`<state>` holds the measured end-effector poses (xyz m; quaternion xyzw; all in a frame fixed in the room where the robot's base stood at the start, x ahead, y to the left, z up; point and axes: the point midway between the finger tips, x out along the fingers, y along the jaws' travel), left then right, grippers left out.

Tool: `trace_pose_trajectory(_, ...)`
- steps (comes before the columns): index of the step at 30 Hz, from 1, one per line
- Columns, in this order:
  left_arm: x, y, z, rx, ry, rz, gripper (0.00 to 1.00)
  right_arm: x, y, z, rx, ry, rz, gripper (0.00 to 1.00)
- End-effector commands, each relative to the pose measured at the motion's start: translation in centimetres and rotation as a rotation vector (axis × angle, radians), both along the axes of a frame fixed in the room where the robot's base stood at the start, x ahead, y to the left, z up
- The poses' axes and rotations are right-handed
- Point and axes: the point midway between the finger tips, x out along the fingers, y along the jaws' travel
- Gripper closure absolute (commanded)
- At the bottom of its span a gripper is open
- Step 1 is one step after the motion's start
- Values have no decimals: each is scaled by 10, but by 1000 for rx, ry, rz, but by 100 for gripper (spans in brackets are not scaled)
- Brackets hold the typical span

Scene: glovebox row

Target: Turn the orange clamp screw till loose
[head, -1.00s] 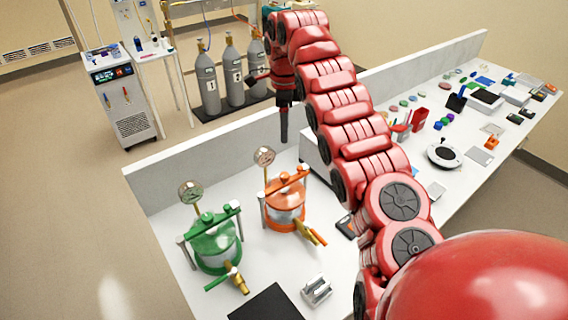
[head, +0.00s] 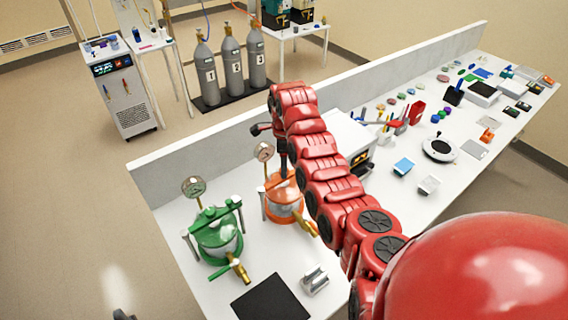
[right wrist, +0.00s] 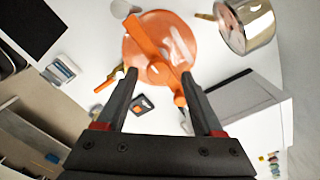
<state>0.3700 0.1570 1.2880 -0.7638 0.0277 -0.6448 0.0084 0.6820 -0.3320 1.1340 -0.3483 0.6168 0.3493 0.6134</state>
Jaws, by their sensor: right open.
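The orange vessel (head: 288,207) stands on the bench beside the green one. An orange clamp bar (right wrist: 150,48) crosses its lid in the right wrist view. No contact can be made out. A small dark piece at the head view's bottom left may be my left gripper.
The green vessel (head: 217,235) with its gauge (head: 194,187) stands close on the left. The orange vessel's gauge (head: 264,152) rises beside my gripper. A white box (head: 350,135) stands to the right.

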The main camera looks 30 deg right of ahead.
Motion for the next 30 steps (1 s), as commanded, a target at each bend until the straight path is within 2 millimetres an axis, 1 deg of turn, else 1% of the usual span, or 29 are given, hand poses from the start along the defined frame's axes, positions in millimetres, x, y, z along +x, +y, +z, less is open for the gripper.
trace_pose_trajectory(1,0,0,7,0,0,0,50,-1,1,-2,2,3,2,31)
trace_pose_trajectory(3,0,0,8,0,0,0,50,0,1,-8,1,-1,2,31)
trace_pose_trajectory(7,0,0,9,0,0,0,50,0,1,-12,0,-1,2,31)
trace_pose_trajectory(13,0,0,8,0,0,0,50,0,1,-13,0,-2,1,31)
trace_pose_trajectory(17,0,0,8,0,0,0,50,0,1,-12,0,-2,1,55)
trace_pose_trajectory(18,0,0,8,0,0,0,50,0,1,-12,0,-2,1,62)
trace_pose_trajectory(20,0,0,8,0,0,0,50,0,1,-12,1,-3,1,73)
trace_pose_trajectory(21,0,0,8,0,0,0,50,0,1,-12,1,-3,1,80)
trace_pose_trajectory(23,0,0,8,0,0,0,50,0,1,-12,0,-2,1,91)
trace_pose_trajectory(24,0,0,8,0,0,0,50,0,1,-12,0,-2,1,98)
trace_pose_trajectory(25,0,0,8,0,0,0,50,0,1,-12,0,-2,1,100)
trace_pose_trajectory(30,0,0,8,0,0,0,50,1,0,-12,-1,-3,3,100)
